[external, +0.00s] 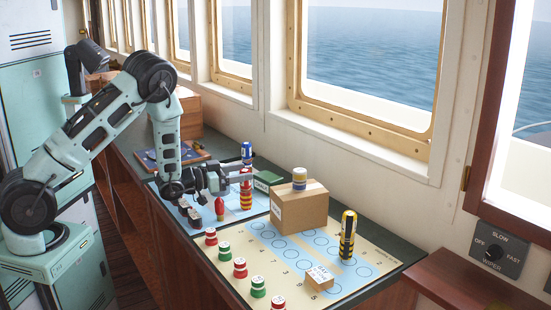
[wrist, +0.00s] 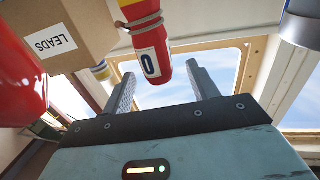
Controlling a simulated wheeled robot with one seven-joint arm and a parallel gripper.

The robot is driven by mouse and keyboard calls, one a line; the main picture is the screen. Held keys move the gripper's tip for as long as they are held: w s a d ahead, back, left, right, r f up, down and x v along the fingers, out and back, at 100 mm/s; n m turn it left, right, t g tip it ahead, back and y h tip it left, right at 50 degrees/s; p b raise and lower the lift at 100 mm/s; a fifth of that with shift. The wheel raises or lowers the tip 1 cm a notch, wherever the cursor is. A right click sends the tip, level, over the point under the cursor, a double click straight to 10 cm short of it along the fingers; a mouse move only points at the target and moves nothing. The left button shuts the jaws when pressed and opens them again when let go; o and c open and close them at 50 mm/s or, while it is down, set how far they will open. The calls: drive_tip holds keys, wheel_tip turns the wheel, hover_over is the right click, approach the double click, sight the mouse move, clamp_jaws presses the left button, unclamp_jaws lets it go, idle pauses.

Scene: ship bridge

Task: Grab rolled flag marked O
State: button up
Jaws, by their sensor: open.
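In the external view my gripper (external: 234,176) is low over the blue mat, beside a red and yellow striped roll (external: 246,198); this appears to be the same flag, upright and partly hidden by the gripper. My gripper is open and holds nothing.
A cardboard box (external: 300,208) marked LEADS in the wrist view (wrist: 60,35) stands to the right. A black and yellow roll (external: 348,235) stands on the chart. Window frames (external: 365,120) line the back.

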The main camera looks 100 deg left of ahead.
drive_tip(key=shift+p+x, duration=0.45)
drive_tip(key=shift+x, duration=1.5)
clamp_jaws()
drive_tip(key=shift+r, duration=0.15)
